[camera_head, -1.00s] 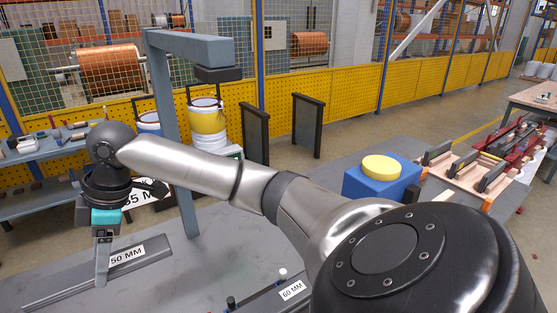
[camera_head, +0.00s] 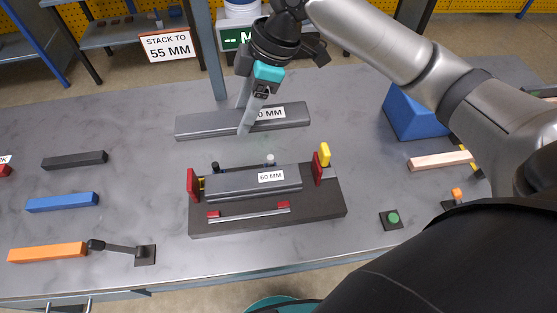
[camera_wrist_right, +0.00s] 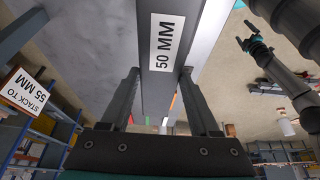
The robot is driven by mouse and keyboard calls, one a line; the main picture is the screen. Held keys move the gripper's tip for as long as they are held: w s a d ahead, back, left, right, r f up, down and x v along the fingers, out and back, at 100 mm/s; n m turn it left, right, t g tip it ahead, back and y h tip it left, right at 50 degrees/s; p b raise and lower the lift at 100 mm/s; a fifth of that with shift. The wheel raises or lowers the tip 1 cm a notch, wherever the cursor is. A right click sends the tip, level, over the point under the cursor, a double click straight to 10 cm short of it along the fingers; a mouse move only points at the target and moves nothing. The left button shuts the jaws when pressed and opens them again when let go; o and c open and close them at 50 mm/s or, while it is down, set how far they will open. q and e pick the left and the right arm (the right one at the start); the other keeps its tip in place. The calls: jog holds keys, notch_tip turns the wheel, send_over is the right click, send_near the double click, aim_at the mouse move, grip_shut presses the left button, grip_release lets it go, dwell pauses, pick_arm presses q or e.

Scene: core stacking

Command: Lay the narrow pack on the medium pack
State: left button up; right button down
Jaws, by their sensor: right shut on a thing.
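The narrow pack (camera_head: 205,124), a long grey bar labelled 50 MM, is behind the fixture in the head view. It fills the upper middle of the right wrist view (camera_wrist_right: 168,85), between the fingers. My right gripper (camera_head: 248,118) is shut on this pack near its middle. I cannot tell how far it is above the bench. The medium pack (camera_head: 230,188), grey and labelled 60 MM, lies in the dark fixture (camera_head: 325,205) in front of it. My left gripper (camera_wrist_right: 252,40) shows small at the upper right of the right wrist view; its opening is unclear.
Red and yellow clamps (camera_head: 323,162) stand at the fixture's ends. A grey post (camera_head: 215,60) rises behind the narrow pack. A blue block (camera_head: 410,112) is at right. Black, blue (camera_head: 62,202) and orange bars lie at left.

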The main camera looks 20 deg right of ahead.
aim_at(249, 179)
notch_tip(249, 179, down, 20)
jog(key=b, duration=0.3)
jog(key=shift+r, duration=0.1)
jog(key=shift+b, duration=0.3)
jog(key=shift+c, duration=0.6)
grip_release()
jog(key=shift+f, duration=0.2)
jog(key=shift+r, duration=0.1)
jog(key=p+v, duration=0.2)
jog(key=v, duration=1)
jog(key=shift+s, duration=0.1)
